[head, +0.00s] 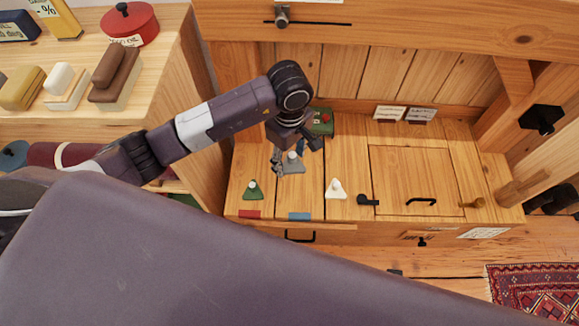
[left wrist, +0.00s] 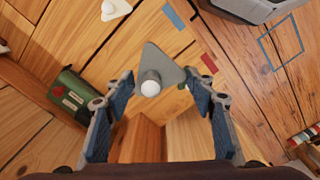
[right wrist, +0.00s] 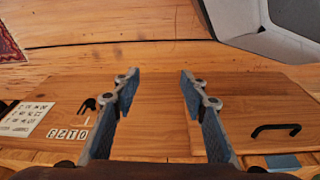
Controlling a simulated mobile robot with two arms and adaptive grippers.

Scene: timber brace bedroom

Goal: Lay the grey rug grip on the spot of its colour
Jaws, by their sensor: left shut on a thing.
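The grey rug grip (head: 292,166) is a flat triangle with a white knob. In the left wrist view the grip (left wrist: 166,66) sits between the fingers of my left gripper (left wrist: 157,80). In the head view my left gripper (head: 291,155) is over the wooden top (head: 350,150), shut on the grip. I cannot tell its height above the wood. A green grip (head: 253,190) and a white grip (head: 336,188) lie nearer the front edge. No grey spot is distinguishable. My right gripper (right wrist: 158,80) is open and empty, facing wood.
A red strip (head: 249,214) and a blue strip (head: 299,216) mark the front edge. A green box (head: 321,122) stands behind my left gripper. A black knob (head: 367,200) and handle (head: 421,201) are to the right.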

